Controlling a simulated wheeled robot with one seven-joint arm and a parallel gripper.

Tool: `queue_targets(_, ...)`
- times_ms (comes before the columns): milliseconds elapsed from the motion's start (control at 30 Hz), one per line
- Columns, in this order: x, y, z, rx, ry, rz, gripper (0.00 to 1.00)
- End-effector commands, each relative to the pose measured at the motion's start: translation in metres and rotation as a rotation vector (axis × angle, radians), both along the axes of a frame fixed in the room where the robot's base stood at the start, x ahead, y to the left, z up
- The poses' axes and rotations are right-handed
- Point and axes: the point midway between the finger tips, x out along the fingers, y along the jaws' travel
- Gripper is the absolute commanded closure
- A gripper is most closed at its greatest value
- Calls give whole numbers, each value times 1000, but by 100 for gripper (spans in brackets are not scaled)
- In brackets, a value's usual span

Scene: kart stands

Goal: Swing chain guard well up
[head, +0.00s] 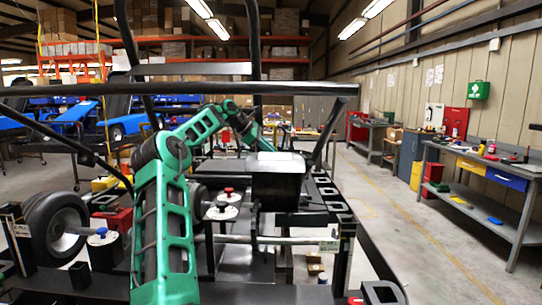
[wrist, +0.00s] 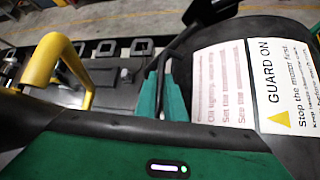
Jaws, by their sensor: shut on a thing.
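The chain guard (wrist: 292,135) is a black curved cover with white labels, one reading "GUARD ON", at the right of the wrist view. The green fingers of my gripper (wrist: 163,97) are close together at its left edge, shut on a dark part there; the exact contact is partly hidden. In the head view, a black box-like cover with a pale top (head: 278,185), which looks like the guard, stands on the kart frame right of my green arm. My arm reaches over to its far side, and the fingertips are hidden there.
A yellow bent bar (wrist: 68,62) rises left of the fingers. A black kart bar (head: 200,90) crosses in front of the head camera. Left is a wheel (head: 55,225); right, a workbench (head: 480,165) beyond a clear floor aisle (head: 385,215).

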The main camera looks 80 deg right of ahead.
Motion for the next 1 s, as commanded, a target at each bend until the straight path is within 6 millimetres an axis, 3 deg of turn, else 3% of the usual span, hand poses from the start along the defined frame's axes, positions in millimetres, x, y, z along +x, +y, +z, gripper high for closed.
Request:
queue_targets(67,-1,1,-2,4,-1,-3,100)
queue_targets(100,-1,1,-2,4,-1,-3,88)
queue_targets(133,-1,1,-2,4,-1,-3,83)
queue_targets(567,6,3,5,1,0,-1,83)
queue_targets(1000,60,23,56,1,2,0,83)
